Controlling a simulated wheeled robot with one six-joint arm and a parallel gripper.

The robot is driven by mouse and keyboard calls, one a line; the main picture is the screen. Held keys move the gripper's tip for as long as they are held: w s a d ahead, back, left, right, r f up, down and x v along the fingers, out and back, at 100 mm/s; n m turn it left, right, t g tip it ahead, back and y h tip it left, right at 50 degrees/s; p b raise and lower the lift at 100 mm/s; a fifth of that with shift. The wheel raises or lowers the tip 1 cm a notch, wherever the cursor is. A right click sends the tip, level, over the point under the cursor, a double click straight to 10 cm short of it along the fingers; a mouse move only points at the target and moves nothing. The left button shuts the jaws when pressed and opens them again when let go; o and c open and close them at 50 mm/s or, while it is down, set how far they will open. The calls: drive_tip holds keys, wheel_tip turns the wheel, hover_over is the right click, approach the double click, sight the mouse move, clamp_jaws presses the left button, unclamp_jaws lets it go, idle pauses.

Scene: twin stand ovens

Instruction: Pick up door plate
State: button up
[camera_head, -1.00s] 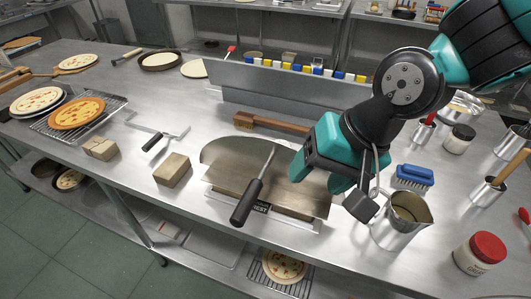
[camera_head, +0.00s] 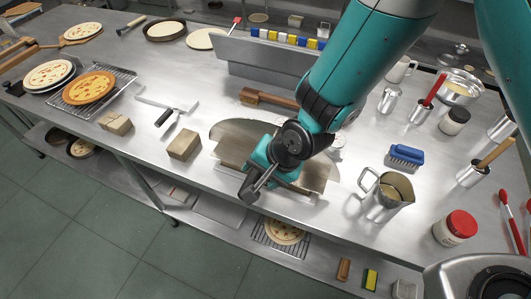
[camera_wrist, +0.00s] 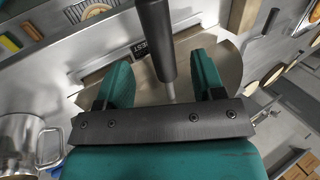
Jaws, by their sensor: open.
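The door plate (camera_head: 316,176) is a flat metal plate with a brownish sheen, lying near the front edge of the steel table. Its dark label reading "WEST" shows in the wrist view (camera_wrist: 139,48). A black handle (camera_wrist: 155,38) on a thin metal shaft lies across the plate; I cannot tell whether it is fixed to it. My gripper (camera_head: 266,176) is over the plate and hides much of it in the head view. In the wrist view its two teal fingers (camera_wrist: 162,80) are apart, one on each side of the handle, with no visible grip on it.
A tan block (camera_head: 184,144) stands left of the plate, and a wooden-handled brush (camera_head: 268,100) lies behind it. A steel jug (camera_head: 386,196) and a blue brush (camera_head: 406,156) stand to the right. A raised steel panel (camera_head: 262,57) runs behind. A lower shelf holds a pizza (camera_head: 284,232).

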sight(253, 179)
drive_tip(key=shift+s+p+x, duration=0.15)
drive_tip(key=shift+p+x, duration=0.6)
drive_tip(key=shift+x, duration=0.8)
drive_tip(key=shift+s+p+x, duration=0.1)
drive_tip(key=shift+p+x, duration=0.65)
drive_tip(key=shift+x, duration=0.75)
drive_tip(key=shift+a, duration=0.1)
clamp_jaws()
